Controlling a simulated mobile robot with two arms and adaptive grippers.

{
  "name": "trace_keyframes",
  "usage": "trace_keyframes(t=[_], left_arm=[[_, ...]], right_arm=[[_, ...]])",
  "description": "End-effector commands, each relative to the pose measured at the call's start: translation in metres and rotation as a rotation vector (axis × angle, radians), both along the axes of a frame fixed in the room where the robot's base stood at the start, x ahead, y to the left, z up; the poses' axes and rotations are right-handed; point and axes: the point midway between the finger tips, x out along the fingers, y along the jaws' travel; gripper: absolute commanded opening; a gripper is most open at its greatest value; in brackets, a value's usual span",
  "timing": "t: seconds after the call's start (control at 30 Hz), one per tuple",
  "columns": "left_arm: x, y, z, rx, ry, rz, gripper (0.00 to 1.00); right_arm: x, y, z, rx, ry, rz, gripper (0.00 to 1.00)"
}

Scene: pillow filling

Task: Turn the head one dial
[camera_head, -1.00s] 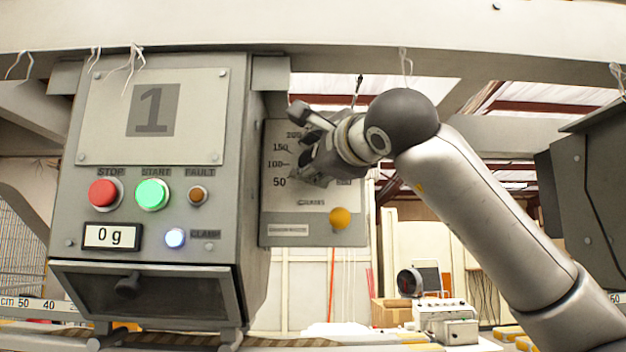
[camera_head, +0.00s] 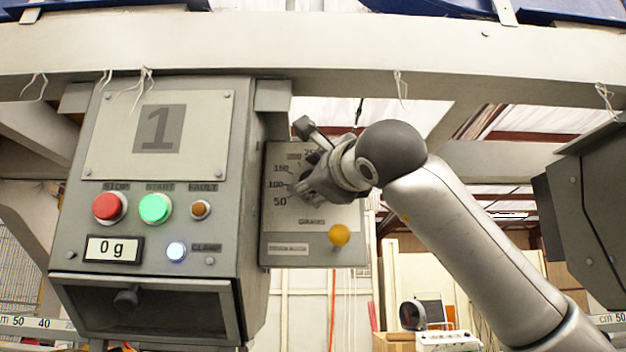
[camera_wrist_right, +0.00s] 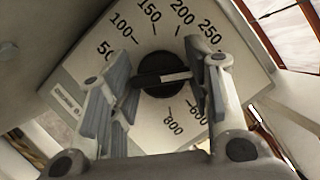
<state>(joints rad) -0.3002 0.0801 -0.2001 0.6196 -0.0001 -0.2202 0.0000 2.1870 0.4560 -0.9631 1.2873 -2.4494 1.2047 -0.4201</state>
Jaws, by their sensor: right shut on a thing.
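The head one dial is a round black knob (camera_wrist_right: 152,68) with a pale bar across it, seen in the right wrist view. The bar lies nearly level in that picture. The knob sits on a grey scale plate (camera_head: 288,225) marked 50, 100, 150, 200, 250 and higher. The plate is on the right side of the machine head marked 1 (camera_head: 157,130). My right gripper (camera_wrist_right: 163,80) is shut on the dial, one finger on each side of it. In the head view my right gripper (camera_head: 312,183) hides the knob. My left gripper is not in view.
Red (camera_head: 107,207) and green (camera_head: 155,208) buttons and a 0 g display (camera_head: 113,248) are on the head front. A grey beam (camera_head: 330,60) runs above. Another grey machine head (camera_head: 580,200) stands at far right.

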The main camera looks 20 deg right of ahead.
Motion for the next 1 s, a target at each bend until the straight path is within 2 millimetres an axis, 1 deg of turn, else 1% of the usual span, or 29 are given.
trace_keyframes(t=[0.03,0.2,0.5,0.6,0.77,1.0], left_arm=[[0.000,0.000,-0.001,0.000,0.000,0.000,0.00],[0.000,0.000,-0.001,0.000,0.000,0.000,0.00],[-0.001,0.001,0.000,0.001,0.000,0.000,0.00],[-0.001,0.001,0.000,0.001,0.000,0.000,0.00],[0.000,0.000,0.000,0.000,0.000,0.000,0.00],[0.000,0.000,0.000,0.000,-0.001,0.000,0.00]], right_arm=[[0.002,0.002,-0.006,-0.003,0.014,0.001,0.47],[0.002,0.002,-0.004,-0.003,0.010,0.002,0.68],[0.000,0.000,-0.002,-0.001,0.004,0.000,0.68],[-0.003,0.000,-0.002,-0.001,0.003,0.001,0.68],[-0.020,-0.001,-0.004,-0.002,0.001,0.002,0.68],[-0.062,-0.004,-0.013,-0.004,0.001,0.000,0.68]])
